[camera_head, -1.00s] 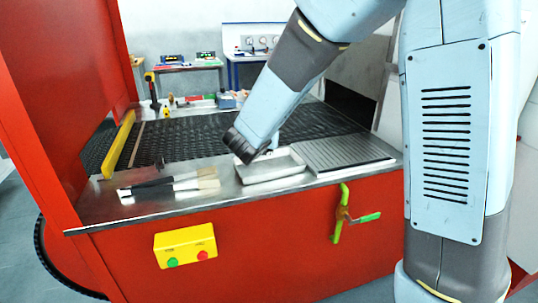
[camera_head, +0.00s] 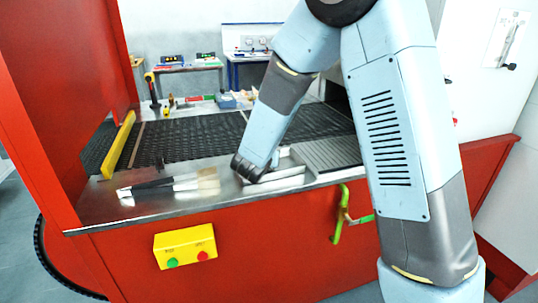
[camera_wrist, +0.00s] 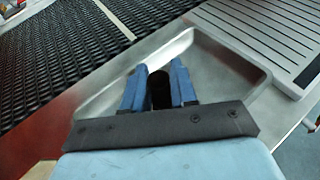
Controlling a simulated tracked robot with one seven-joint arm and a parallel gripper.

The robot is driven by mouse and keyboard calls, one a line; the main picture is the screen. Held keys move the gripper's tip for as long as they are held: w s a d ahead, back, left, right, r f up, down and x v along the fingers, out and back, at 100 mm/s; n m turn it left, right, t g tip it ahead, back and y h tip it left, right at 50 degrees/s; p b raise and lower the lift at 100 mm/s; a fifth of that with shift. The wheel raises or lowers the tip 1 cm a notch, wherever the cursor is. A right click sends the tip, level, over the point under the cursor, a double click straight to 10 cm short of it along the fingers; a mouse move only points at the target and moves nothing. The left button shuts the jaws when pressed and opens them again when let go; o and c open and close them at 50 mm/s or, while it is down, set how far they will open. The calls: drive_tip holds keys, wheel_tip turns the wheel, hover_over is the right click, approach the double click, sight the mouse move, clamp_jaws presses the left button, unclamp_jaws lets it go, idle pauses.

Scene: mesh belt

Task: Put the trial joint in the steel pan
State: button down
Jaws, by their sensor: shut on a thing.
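The steel pan (camera_head: 284,183) is a shallow metal tray on the front ledge of the red machine; my forearm covers part of it. In the wrist view the pan (camera_wrist: 218,72) lies beneath my gripper (camera_wrist: 160,68), with its rounded rim running past on the right. My two blue fingers are shut on a dark piece, the trial joint (camera_wrist: 160,92), whose outline is mostly hidden between them. In the head view my gripper's fingers are hidden behind the dark wrist end, low at the pan's left side. I cannot tell whether the joint touches the pan's floor.
A brush with a black handle (camera_head: 155,187) lies on the ledge left of the pan. A ribbed plate (camera_head: 330,154) is right of the pan. The black mesh belt (camera_head: 190,137) runs behind.

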drive_tip(key=c, duration=0.9)
unclamp_jaws()
drive_tip(key=v, duration=1.2)
drive_tip(key=s+d+r+m+g+h, duration=0.1)
drive_tip(key=s+d+r+m+g, duration=0.15)
drive_tip(key=d+m, duration=0.4)
drive_tip(key=s+d+r+m+g+h, duration=0.25)
drive_tip(key=s+d+m, duration=0.2)
drive_tip(key=d, duration=0.35)
drive_tip(key=s+d+r+m+g+h, duration=0.1)
drive_tip(key=s+d+r+m+g, duration=0.15)
drive_tip(key=d+m, duration=0.4)
drive_tip(key=shift+s+d+r+m+y, duration=0.5)
drive_tip(key=shift+s+r+m+y, duration=0.7)
drive_tip(key=shift+s+m, duration=1.3)
drive_tip(key=shift+s+d+r+m+y, duration=0.55)
drive_tip(key=shift+s+r+m+y, duration=0.65)
drive_tip(key=shift+s+m, duration=1.25)
drive_tip(key=shift+s+d+r+m+y, duration=0.6)
drive_tip(key=shift+s+m+y, duration=0.95)
drive_tip(key=shift+s+m, duration=0.95)
